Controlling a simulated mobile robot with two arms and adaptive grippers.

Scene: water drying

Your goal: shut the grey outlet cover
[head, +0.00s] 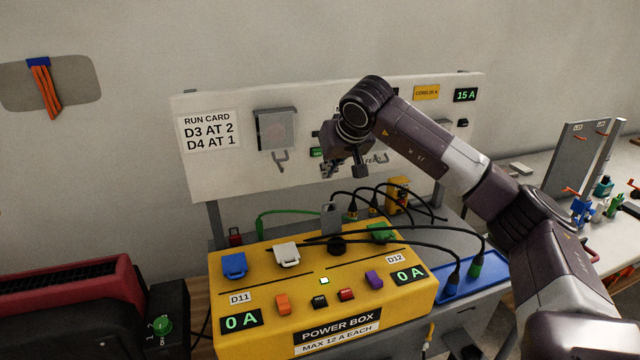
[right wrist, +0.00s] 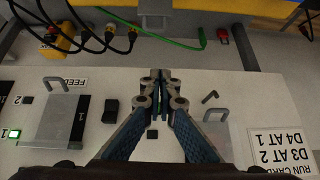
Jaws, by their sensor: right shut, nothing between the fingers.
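The grey outlet cover (head: 331,217) stands up at the back edge of the yellow power box (head: 390,300), behind a round black outlet (head: 337,246); it looks open. My left gripper is not in view.
Blue (head: 235,265), white (head: 287,254) and green (head: 380,232) covers lie on the box. Black cables (head: 420,240) loop over its right side. A green cable (right wrist: 150,35) runs behind it. The white panel (head: 220,170) carries grey flaps with handles (head: 275,130).

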